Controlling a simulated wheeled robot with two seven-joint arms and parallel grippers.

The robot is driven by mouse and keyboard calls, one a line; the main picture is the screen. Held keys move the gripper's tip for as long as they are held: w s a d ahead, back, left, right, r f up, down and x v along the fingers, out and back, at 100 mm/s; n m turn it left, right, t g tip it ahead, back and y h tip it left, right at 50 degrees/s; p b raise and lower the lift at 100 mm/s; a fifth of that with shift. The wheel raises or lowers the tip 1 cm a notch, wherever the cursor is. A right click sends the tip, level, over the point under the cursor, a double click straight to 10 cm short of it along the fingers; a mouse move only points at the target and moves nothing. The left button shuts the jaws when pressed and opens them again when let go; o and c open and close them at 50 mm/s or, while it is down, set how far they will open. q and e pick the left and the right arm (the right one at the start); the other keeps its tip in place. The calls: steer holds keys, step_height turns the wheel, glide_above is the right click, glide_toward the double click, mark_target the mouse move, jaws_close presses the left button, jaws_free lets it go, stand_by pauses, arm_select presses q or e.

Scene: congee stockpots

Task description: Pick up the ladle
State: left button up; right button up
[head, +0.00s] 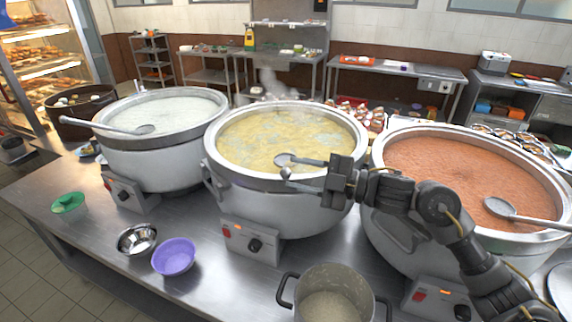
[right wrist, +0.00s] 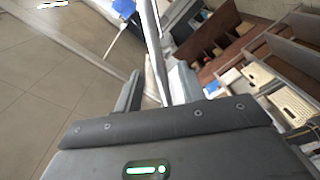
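A steel ladle (head: 285,160) is at the front right of the middle pot of yellow congee (head: 275,138). Its bowl shows above the near rim, and its handle runs right toward my right gripper (head: 322,178), which is just over that rim. In the right wrist view a thin metal rod, apparently the handle (right wrist: 154,50), passes between the two separated fingers of the gripper (right wrist: 156,92). A gap shows on the rod's left; contact on its right is unclear. My left gripper is not in view.
The left pot (head: 165,160) of white congee and the right pot (head: 400,225) of orange congee each hold another ladle. A small pot (head: 335,275), a purple bowl (head: 174,257), a steel bowl (head: 137,240) and a green-topped container (head: 69,205) stand on the counter's near side.

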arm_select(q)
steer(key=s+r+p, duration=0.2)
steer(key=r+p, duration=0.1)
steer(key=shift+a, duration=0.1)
arm_select(e)
steer(key=x, duration=0.5)
steer(key=shift+s+a+r, duration=0.1)
steer(key=shift+a, duration=0.1)
steer(key=shift+d, duration=0.1)
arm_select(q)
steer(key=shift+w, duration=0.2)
arm_select(e)
jaws_close()
stand_by(0.5)
